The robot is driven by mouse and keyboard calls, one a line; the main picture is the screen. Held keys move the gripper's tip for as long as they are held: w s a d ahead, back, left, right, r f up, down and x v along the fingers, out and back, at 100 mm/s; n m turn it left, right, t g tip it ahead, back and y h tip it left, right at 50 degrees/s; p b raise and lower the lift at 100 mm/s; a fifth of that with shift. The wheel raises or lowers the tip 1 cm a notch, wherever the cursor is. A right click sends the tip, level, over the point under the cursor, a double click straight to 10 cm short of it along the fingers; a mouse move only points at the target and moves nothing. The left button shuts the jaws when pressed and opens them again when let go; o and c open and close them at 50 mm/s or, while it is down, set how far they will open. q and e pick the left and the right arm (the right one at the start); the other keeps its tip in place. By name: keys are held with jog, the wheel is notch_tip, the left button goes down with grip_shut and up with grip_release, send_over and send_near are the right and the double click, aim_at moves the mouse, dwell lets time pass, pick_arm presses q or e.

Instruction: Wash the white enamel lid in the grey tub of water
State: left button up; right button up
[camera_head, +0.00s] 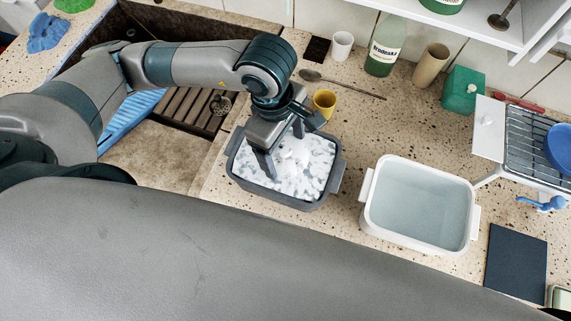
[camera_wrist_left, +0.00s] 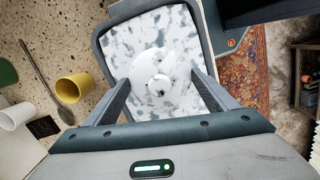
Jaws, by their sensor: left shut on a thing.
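The white enamel lid (camera_wrist_left: 145,70) is round with a small knob and sits between the fingers of my left gripper (camera_wrist_left: 160,82) in the left wrist view. My left gripper (camera_head: 283,150) is shut on it, over the grey tub (camera_head: 334,183) in the head view. The tub's water is covered with white and grey foam (camera_head: 315,172). The lid is at the foam; how deep it sits I cannot tell. In the head view the lid is hard to tell from the foam. My right gripper is not in view.
A white tub of clear water (camera_head: 420,205) stands right of the grey one. A yellow cup (camera_head: 324,103), a spoon (camera_head: 345,86), a white cup (camera_head: 342,45) and a green bottle (camera_head: 384,48) stand or lie behind. A wire rack (camera_head: 540,140) is far right. The stone sink (camera_head: 150,165) is left.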

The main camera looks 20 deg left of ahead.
pick_arm(q)
jog(key=shift+r+p, duration=0.55)
jog(key=shift+r, duration=1.05)
jog(key=shift+r, duration=0.1)
jog(key=shift+r+p, duration=0.6)
jog(key=shift+r, duration=1.3)
